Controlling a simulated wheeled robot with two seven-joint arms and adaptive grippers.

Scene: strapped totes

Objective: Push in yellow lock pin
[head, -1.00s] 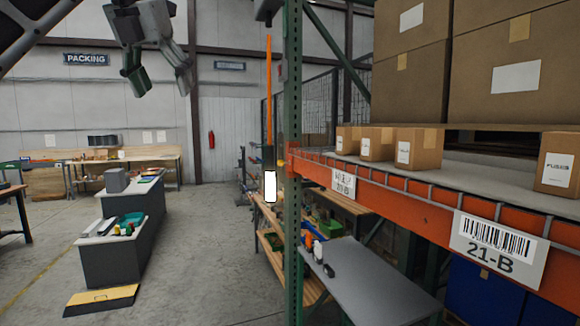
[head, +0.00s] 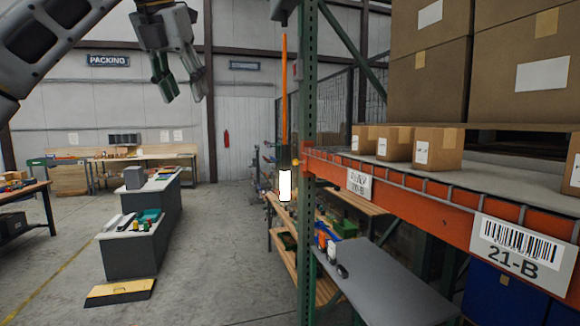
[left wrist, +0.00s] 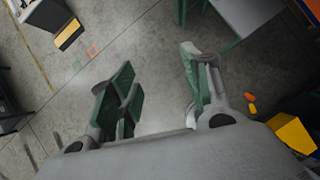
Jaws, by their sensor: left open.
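A small yellow spot, which may be the lock pin (head: 295,161), shows where the orange beam (head: 420,201) meets the green rack post (head: 309,225). It is too small to tell how far it sticks out. My left gripper (head: 182,92) hangs at the upper left of the head view, fingers apart and empty. It is well to the left of the post and above the pin in the picture. In the left wrist view the open fingers (left wrist: 156,66) have only floor between them. My right gripper is not in view.
Cartons (head: 435,60) stand on the rack shelf. An orange strap or bar (head: 284,90) with a white tag (head: 285,185) hangs beside the post. A grey table (head: 385,288) stands below the beam. Grey counters (head: 135,252) stand at left; the floor between is clear.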

